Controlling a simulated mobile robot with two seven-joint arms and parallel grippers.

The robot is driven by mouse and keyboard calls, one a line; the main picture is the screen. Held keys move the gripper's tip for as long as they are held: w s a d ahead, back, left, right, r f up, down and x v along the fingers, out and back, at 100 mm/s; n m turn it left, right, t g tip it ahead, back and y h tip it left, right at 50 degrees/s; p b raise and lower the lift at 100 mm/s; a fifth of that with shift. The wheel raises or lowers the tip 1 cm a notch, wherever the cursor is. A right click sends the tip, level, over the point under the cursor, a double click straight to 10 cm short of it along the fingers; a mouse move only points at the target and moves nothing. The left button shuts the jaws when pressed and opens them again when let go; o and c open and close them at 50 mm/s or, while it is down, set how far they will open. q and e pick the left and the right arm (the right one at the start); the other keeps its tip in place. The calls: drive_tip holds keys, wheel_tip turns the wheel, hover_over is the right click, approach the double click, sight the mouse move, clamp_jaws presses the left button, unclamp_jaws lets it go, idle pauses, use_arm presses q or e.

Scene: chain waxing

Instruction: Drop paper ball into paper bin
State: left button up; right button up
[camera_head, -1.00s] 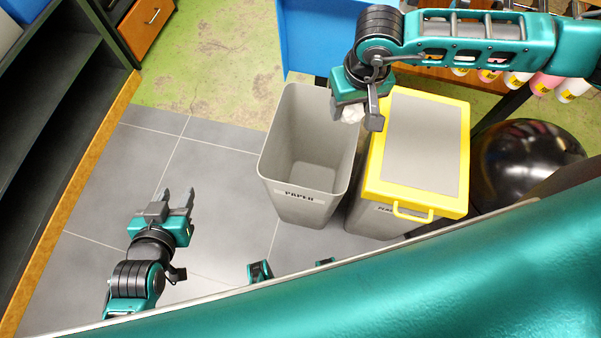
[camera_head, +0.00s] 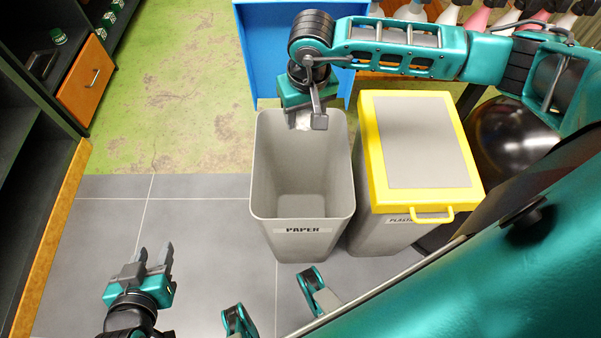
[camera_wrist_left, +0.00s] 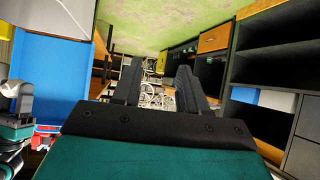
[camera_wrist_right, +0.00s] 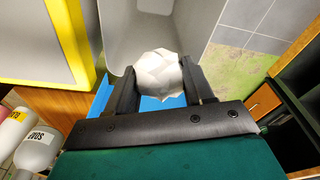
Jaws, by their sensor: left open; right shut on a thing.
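The paper bin (camera_head: 303,231) is a grey open-topped bin labelled PAPER, standing upright on the tiled floor and empty as far as I see. My right gripper (camera_head: 303,122) is at the bin's far rim, over the back of its opening. It is shut on the white paper ball (camera_wrist_right: 158,74), which shows between its fingers in the right wrist view; in the head view only a bit of the ball (camera_head: 302,120) shows. My left gripper (camera_head: 153,254) is open and empty, left of the bin above the floor.
A yellow-lidded plastic bin (camera_head: 420,150) stands right beside the paper bin. A blue panel (camera_head: 265,50) is behind the bins. A black round object (camera_head: 510,140) and bottles (camera_head: 480,15) are at the right. Dark shelves (camera_head: 35,150) stand at the left. Floor left of the bin is clear.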

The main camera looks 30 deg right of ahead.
use_arm(q)
wheel_tip(320, 180, down, 7)
drive_tip(key=w+d+b, duration=0.1)
drive_tip(key=d+b, duration=0.1)
drive_tip(key=b, duration=0.7)
drive_tip(key=shift+d+h, duration=0.15)
drive_tip(key=shift+h, duration=0.25)
use_arm(e)
wheel_tip(320, 180, down, 12)
drive_tip(key=w+d+m, duration=0.1)
drive_tip(key=w, duration=0.1)
drive_tip(key=shift+w+d, duration=0.3)
drive_tip(key=shift+d, duration=0.1)
use_arm(q)
drive_tip(key=shift+w, duration=0.1)
use_arm(e)
drive_tip(key=o, duration=1.1)
use_arm(q)
drive_tip(key=shift+w, duration=0.1)
use_arm(e)
drive_tip(key=shift+r, duration=0.15)
